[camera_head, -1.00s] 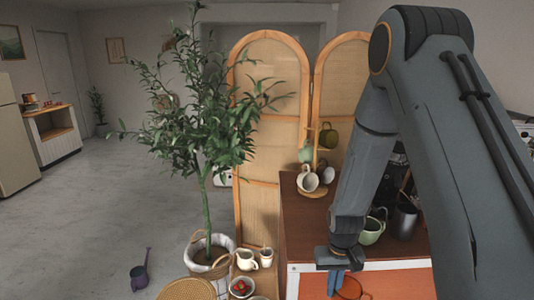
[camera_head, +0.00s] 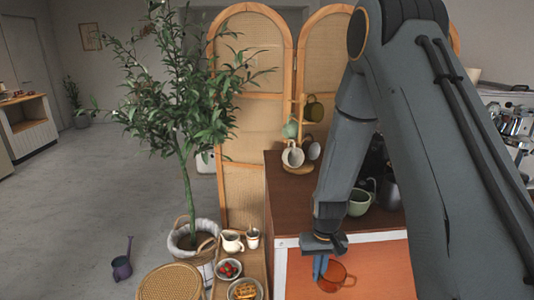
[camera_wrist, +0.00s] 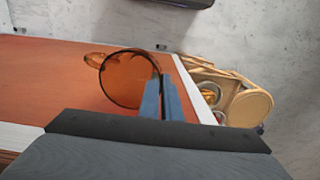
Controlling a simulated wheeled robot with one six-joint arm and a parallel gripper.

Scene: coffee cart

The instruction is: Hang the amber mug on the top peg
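The amber mug (camera_head: 336,277) is see-through orange and sits at or just above the orange counter top; I cannot tell whether it touches. In the wrist view the amber mug (camera_wrist: 128,80) shows its round rim, with the handle at upper left. My gripper (camera_head: 321,266) points down at the mug's left side. In the wrist view the blue fingers (camera_wrist: 161,98) are close together across the mug's rim and appear shut on its wall. The wooden mug tree (camera_head: 301,105) stands on the brown cabinet, with several mugs hanging on it. The top peg is not clear at this size.
A green mug (camera_head: 360,202) and a dark metal pitcher (camera_head: 390,192) stand on the brown cabinet top (camera_head: 290,205), partly behind my arm. A potted tree (camera_head: 190,140) and low table with bowls and jugs stand left. A folding screen (camera_head: 250,100) is behind.

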